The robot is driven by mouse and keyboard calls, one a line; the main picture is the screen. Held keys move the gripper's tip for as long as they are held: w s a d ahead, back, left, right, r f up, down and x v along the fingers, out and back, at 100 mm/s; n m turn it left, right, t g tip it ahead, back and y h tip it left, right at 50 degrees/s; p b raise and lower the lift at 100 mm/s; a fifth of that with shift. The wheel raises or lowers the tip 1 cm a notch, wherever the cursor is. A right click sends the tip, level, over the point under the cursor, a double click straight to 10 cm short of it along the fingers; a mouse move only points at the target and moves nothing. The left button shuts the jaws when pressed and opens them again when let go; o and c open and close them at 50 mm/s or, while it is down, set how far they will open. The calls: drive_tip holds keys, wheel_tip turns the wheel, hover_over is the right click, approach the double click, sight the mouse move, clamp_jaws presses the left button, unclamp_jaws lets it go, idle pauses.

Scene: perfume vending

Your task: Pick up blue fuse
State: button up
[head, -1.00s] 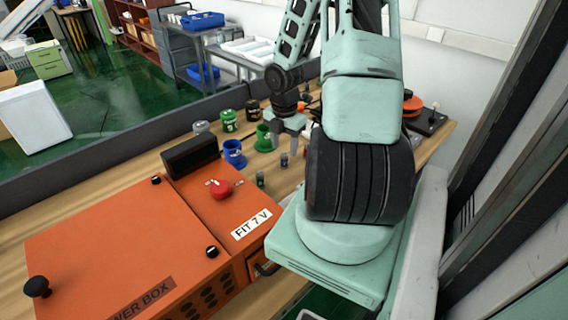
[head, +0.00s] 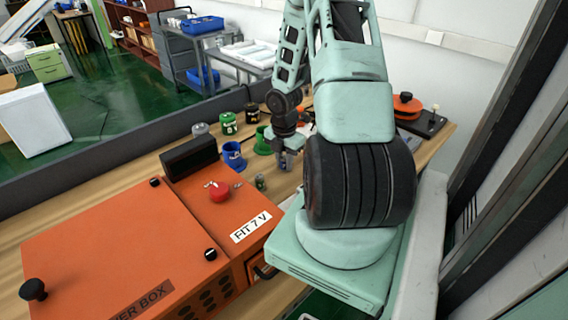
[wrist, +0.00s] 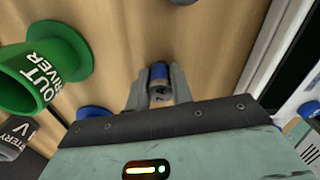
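The blue fuse (wrist: 158,75) is a small cylinder with a blue band and grey end, seen in the wrist view over the wooden table. My gripper (wrist: 158,88) has one finger on each side of it, pointing down at the table. The fingers look open, with narrow gaps beside the fuse. In the head view my gripper (head: 287,160) is low over the table, right of the green cup, and it hides the fuse.
A green funnel-shaped cup (wrist: 45,70) stands close to my gripper; it also shows in the head view (head: 263,142). A blue cup (head: 233,156) and a small dark green fuse-like cylinder (head: 260,182) stand nearby. The orange power box (head: 120,250) fills the front left.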

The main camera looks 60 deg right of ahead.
sight(284, 157)
clamp_jaws()
wheel_tip(284, 157, up, 10)
drive_tip(key=shift+p, duration=0.95)
drive_tip(key=shift+a, duration=0.1)
